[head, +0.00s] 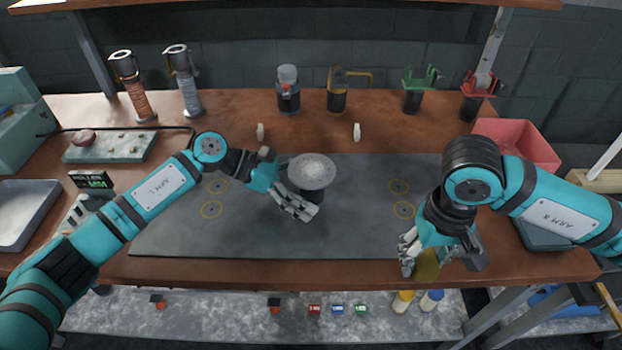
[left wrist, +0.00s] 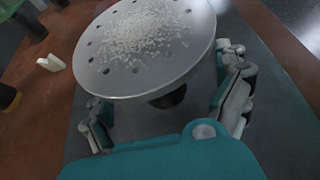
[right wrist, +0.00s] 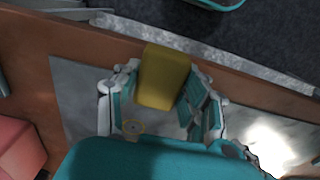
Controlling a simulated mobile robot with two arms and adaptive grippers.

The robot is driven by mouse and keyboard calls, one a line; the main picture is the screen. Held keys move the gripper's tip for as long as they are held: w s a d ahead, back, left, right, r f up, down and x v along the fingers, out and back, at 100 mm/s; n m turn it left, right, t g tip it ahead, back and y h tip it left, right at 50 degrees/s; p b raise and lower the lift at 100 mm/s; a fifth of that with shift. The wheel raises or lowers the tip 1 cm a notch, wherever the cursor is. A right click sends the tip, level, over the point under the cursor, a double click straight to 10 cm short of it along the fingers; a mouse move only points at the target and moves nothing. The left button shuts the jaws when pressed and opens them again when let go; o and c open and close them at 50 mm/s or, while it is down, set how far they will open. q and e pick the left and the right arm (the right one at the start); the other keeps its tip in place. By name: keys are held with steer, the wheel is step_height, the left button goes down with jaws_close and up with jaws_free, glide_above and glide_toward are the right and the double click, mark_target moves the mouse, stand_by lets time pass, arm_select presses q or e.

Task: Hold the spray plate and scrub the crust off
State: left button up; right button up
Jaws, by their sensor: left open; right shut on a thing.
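The spray plate (head: 312,172) is a round grey disc with holes near its rim, on a dark stand in the middle of the mat. White grainy crust (left wrist: 145,35) covers the middle of its top in the left wrist view. My left gripper (head: 297,207) is open at the near left side of the plate's stand, its fingers below the disc. In the left wrist view the fingers lie on either side of the stand (left wrist: 168,98). My right gripper (head: 432,262) is shut on a yellow scrubbing block (right wrist: 164,77) near the table's front edge, apart from the plate.
The dark mat (head: 160,235) is clear around the plate, apart from yellow ring marks. Several holders and tools (head: 337,92) line the back. A red bin (head: 515,145) is at the right and a grey tray (head: 22,215) at the left.

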arm_select(q)
steer(key=shift+c, duration=0.3)
steer(key=c, duration=1.4)
